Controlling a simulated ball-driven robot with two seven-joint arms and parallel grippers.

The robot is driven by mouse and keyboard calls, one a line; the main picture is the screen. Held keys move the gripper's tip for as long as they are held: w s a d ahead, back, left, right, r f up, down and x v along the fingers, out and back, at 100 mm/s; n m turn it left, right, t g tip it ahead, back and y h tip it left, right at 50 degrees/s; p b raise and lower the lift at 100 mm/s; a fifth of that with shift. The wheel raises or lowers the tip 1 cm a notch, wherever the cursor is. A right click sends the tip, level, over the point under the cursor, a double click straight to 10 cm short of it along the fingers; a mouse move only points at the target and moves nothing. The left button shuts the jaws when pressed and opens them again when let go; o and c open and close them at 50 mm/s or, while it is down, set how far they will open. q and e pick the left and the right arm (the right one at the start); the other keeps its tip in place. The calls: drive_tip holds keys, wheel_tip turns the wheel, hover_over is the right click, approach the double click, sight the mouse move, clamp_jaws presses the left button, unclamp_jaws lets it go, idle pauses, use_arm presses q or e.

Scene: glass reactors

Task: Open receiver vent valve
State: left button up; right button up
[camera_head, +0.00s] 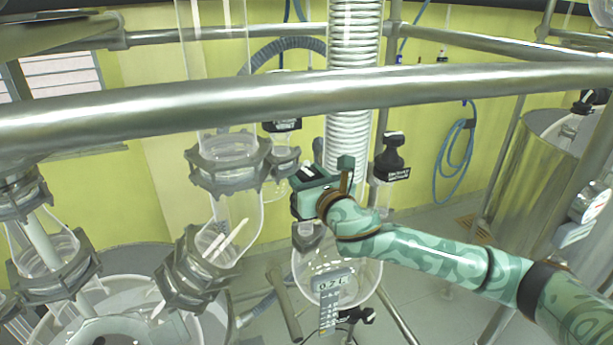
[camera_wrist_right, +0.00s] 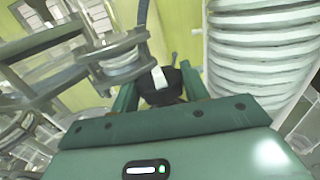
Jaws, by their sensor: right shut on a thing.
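My right gripper (camera_head: 318,175), green, reaches in from the right to the glassware below the front rail. In the right wrist view, its fingers (camera_wrist_right: 158,92) stand on either side of a black valve knob (camera_wrist_right: 160,84) with a white label, and they are shut on it. In the head view the gripper largely hides this knob, and I cannot read its label. Another black valve knob (camera_head: 393,150) with a label stands just right of the gripper. A further black labelled knob (camera_head: 282,125) is behind and to the left. My left gripper is not in view.
A thick metal rail (camera_head: 250,103) crosses in front, above my right gripper. A ribbed coil column (camera_head: 352,60) rises behind it. A round glass receiver (camera_head: 358,275) hangs below. Glass pipes with metal clamps (camera_head: 228,162) stand left. A steel vessel (camera_head: 535,150) is at right.

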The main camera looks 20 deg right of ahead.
drive_tip(key=n+y, duration=0.1)
drive_tip(key=y, duration=0.1)
drive_tip(key=n+g+y+b, duration=0.1)
drive_tip(key=n+y, duration=0.2)
drive_tip(key=y, duration=0.1)
drive_tip(key=shift+w+d+f+n+g+y, duration=0.1)
drive_tip(key=shift+d+n+g+y, duration=0.15)
drive_tip(key=shift+n+g+y, duration=0.15)
drive_tip(key=shift+o, duration=0.7)
drive_tip(key=shift+s+n+g+y+b, duration=0.3)
drive_tip(key=shift+n+y, duration=0.1)
drive_tip(key=shift+y, duration=0.2)
drive_tip(key=shift+o, duration=0.5)
drive_tip(key=shift+s+a+r+n+g+y, duration=0.1)
drive_tip(key=shift+s+r+n+g+y, duration=0.2)
drive_tip(key=shift+y, duration=0.2)
drive_tip(key=o, duration=0.5)
drive_tip(key=shift+r, duration=0.1)
drive_tip(key=shift+w, duration=0.1)
